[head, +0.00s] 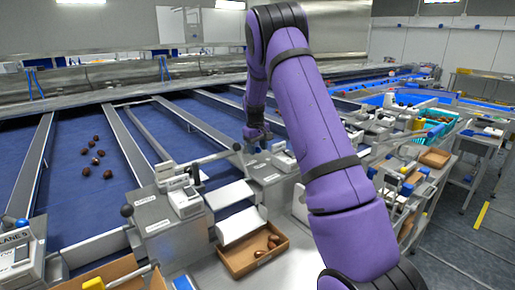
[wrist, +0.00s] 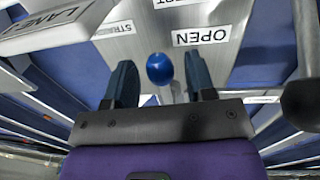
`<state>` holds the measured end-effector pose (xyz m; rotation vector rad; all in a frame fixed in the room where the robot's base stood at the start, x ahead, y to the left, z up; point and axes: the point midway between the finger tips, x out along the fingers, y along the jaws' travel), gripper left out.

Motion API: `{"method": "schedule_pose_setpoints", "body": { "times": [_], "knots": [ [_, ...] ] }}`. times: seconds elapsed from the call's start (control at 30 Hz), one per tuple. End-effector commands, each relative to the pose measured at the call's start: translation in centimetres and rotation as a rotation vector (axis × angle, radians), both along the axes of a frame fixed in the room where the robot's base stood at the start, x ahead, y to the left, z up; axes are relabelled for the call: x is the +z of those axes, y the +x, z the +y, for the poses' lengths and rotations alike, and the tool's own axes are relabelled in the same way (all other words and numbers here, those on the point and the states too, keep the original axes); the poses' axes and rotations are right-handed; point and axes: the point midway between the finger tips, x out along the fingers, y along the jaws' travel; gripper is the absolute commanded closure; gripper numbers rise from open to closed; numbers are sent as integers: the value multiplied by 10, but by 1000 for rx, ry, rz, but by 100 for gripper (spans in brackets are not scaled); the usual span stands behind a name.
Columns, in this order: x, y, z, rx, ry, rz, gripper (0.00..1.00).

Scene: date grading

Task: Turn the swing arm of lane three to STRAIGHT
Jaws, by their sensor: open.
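In the wrist view a blue ball knob (wrist: 160,69) lies between the two dark fingers of my gripper (wrist: 161,80), with a gap visible on either side. My gripper is open. The knob is over a metal plate (wrist: 215,60) bearing a STRAIGHT label (wrist: 114,30) and an OPEN label (wrist: 201,37). A box lettered LANE (wrist: 60,20) stands at upper left; its number is not clearly legible. In the head view my gripper (head: 257,135) points down by the lane unit (head: 272,168) in the middle. The swing arm's own bar is mostly hidden.
Another lane unit (head: 172,220) stands to the left, with a black knob (head: 127,210) beside it. A LANE 5 unit (head: 18,255) is at far left. Dates (head: 95,150) lie on a blue belt. A wooden tray (head: 240,262) holds dates. A dark rounded part (wrist: 302,100) is at right in the wrist view.

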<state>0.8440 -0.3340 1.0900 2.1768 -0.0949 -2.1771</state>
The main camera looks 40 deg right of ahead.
Motion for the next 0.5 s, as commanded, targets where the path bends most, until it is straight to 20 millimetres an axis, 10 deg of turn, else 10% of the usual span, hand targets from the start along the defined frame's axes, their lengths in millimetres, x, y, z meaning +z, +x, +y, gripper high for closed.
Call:
{"method": "schedule_pose_setpoints", "body": {
  "times": [0.23,0.43,0.5],
  "knots": [
    [0,0,0,0,0,0,52],
    [0,0,0,0,0,0,98],
    [0,0,0,0,0,0,100]
  ]
}}
